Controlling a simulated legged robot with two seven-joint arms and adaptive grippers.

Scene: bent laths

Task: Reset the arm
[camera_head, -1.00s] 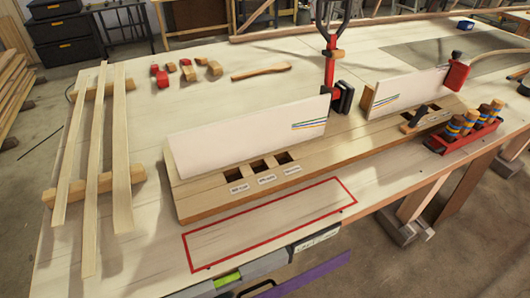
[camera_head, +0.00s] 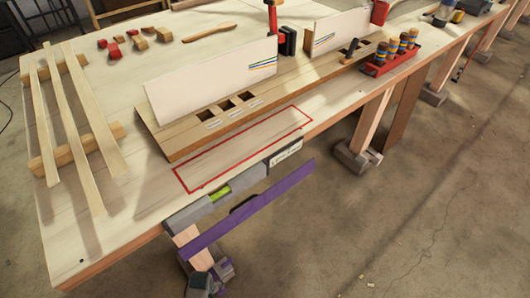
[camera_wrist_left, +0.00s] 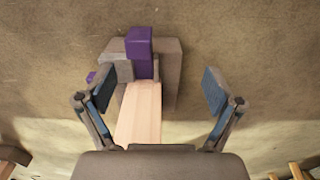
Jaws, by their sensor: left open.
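My left gripper (camera_wrist_left: 158,95) shows in the left wrist view, its two blue-padded fingers spread wide apart. Nothing sits between the fingertips in their grip. Beyond them is a pale wooden post (camera_wrist_left: 140,110) with grey blocks and a purple block (camera_wrist_left: 139,40) at its far end, over a brown floor; I cannot tell how far they are from the fingers. Neither gripper shows in the head view. My right gripper is not in view.
The workbench (camera_head: 90,225) carries pale laths (camera_head: 75,120) at left, a slotted wooden base (camera_head: 190,140) with white boards, and a red rack (camera_head: 390,60). A spirit level (camera_head: 215,195) and a purple bar (camera_head: 250,210) are along its front edge. Open floor (camera_head: 400,200) lies at right.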

